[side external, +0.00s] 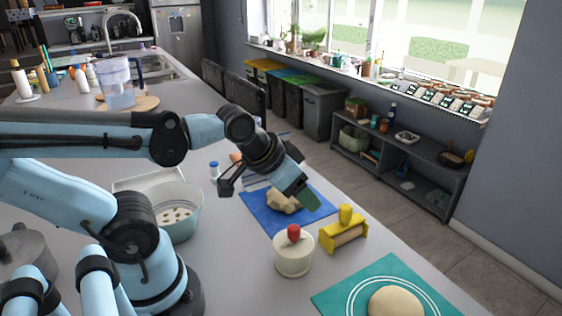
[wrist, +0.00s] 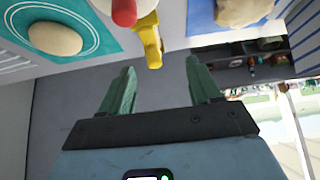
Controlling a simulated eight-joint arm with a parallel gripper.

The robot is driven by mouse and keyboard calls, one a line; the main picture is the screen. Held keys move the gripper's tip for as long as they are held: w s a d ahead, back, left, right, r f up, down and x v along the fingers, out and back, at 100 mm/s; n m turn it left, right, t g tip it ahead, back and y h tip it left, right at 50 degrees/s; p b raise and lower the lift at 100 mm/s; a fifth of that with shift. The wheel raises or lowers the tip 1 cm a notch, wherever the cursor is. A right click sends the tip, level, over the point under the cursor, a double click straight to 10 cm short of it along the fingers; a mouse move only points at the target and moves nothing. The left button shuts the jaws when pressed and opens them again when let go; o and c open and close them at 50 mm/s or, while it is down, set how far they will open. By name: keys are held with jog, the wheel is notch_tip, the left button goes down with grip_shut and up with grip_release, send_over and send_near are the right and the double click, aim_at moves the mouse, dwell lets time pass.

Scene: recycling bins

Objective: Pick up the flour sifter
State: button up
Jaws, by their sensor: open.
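A white cup with a red knob on top, which looks like the flour sifter (side external: 293,256), stands upright on the grey counter. Its red knob (wrist: 124,12) shows at the top edge of the wrist view, with most of the cup cut off. My gripper (side external: 308,201) is above the counter, up and to the right of the sifter in the side view, over the edge of a blue mat. In the wrist view my gripper (wrist: 160,68) has its two green fingers spread with nothing between them. It is apart from the sifter.
A yellow roller tool (side external: 344,231) stands right beside the sifter. A lump of dough (side external: 284,201) lies on the blue mat (side external: 259,215). A dough disc (side external: 396,303) lies on a teal mat (side external: 334,297). A pale green bowl (side external: 182,226) stands left. The counter edge drops to the floor.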

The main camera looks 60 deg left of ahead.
aim_at(293, 239)
jog(key=o, duration=0.6)
jog(key=shift+o, duration=0.2)
jog(key=g, duration=0.1)
jog(key=s+d+r+n+g, duration=0.1)
jog(key=g, duration=0.1)
jog(key=n+g, duration=0.1)
jog(key=g, duration=0.1)
jog(key=shift+s+d+r, duration=0.3)
jog(key=shift+d+r, duration=0.05)
jog(key=shift+d, duration=0.05)
jog(key=shift+s+d+r+n+g, duration=0.15)
jog(key=shift+s+r+n+g, duration=0.1)
jog(key=shift+g, duration=0.3)
jog(key=shift+s+d+r+n+g, duration=0.15)
jog(key=shift+s+n+g, duration=0.1)
jog(key=shift+g, duration=0.3)
jog(key=shift+f, duration=5.95)
